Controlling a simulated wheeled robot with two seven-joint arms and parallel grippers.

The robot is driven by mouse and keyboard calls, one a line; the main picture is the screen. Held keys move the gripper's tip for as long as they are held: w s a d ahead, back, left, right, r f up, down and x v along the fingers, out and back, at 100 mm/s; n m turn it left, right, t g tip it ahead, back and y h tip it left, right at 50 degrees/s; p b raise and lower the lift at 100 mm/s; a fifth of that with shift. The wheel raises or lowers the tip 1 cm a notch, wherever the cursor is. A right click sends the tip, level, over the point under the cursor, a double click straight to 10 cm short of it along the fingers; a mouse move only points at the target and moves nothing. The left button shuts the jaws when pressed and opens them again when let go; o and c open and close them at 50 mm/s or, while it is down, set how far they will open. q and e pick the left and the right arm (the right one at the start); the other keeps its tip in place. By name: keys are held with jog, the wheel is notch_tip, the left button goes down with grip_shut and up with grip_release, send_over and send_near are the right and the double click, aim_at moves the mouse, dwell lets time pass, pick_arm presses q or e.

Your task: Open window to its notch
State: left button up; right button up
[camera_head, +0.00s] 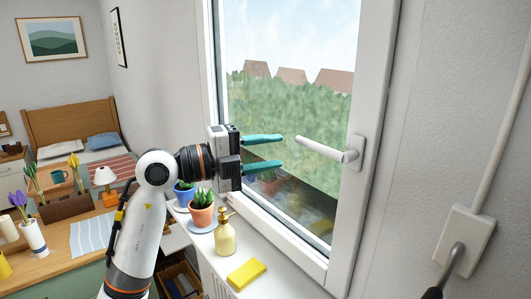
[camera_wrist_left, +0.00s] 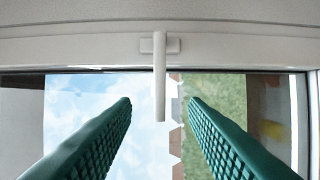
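The window (camera_head: 367,200) has a white frame and looks closed in the head view. Its white handle (camera_head: 325,150) points left from a plate on the right side of the frame. My left gripper (camera_head: 280,152) is open, with green fingertips just left of the handle's free end. In the left wrist view the handle (camera_wrist_left: 159,80) reaches in between the two open fingers (camera_wrist_left: 160,103), and neither finger appears to touch it. My right gripper is not in view.
Below on the sill stand a potted succulent (camera_head: 201,209), a soap bottle (camera_head: 225,235) and a yellow sponge (camera_head: 246,273). A wall box with a crank (camera_head: 465,240) is at the right. A desk (camera_head: 60,238) and a bed (camera_head: 75,130) lie at the left.

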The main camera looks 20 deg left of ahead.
aim_at(310, 146)
pick_arm(q)
jog(key=p+x, duration=0.1)
jog(key=x, duration=0.6)
jog(key=shift+w+d+r, duration=0.1)
jog(key=shift+d, duration=0.15)
jog(key=shift+p+x, duration=0.7)
jog(key=shift+x, duration=0.6)
jog(key=shift+c, duration=0.2)
grip_shut()
